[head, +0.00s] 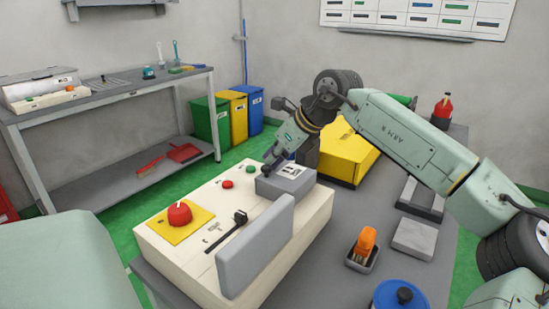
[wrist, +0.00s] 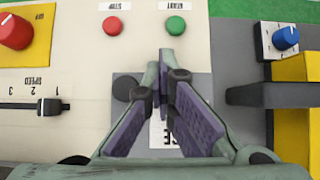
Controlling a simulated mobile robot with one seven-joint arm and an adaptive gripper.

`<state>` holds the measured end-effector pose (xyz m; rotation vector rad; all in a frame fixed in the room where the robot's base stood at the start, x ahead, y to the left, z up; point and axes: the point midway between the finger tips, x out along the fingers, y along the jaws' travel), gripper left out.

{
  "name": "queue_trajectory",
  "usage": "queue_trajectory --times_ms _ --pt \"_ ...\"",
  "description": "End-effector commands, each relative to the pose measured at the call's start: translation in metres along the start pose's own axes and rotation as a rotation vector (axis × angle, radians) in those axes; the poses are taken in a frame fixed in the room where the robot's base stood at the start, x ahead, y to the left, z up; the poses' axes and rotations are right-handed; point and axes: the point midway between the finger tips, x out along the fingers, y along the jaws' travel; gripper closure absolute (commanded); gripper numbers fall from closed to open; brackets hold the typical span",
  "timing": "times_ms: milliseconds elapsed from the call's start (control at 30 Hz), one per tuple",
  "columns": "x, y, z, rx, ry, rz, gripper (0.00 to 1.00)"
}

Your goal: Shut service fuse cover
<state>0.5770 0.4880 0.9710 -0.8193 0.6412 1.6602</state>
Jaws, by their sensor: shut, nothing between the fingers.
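A cream control console (head: 160,232) stands on the grey table. On it sits a low grey fuse box (head: 268,187) with a white label on top; its top looks flat and down. The box also shows in the wrist view (wrist: 188,137), partly hidden by my fingers, with a dark round part at its corner. A grey upright panel (head: 255,248) stands along the console's near side; I cannot tell whether it belongs to the box. My gripper (head: 269,161) is shut and empty beside the box's far edge; the wrist view shows its purple-padded fingers (wrist: 162,78) over the box.
The console carries a red knob (head: 179,213) on a yellow plate, a black slider (head: 240,217), a red button (head: 227,184) and a green button (head: 250,169). A yellow case (head: 345,155) stands close behind. An orange-handled tool (head: 364,243) and blue lid (head: 400,297) are at right.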

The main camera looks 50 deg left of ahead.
Motion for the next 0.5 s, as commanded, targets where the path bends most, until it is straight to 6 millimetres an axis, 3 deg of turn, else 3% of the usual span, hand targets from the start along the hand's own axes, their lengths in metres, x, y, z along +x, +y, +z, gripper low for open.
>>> queue_trajectory --times_ms 333,500 --pt "0.0074 0.0031 -0.0041 -0.001 0.011 0.011 1.00" --pt "0.0003 0.0043 0.0009 -0.002 0.010 0.011 1.00"
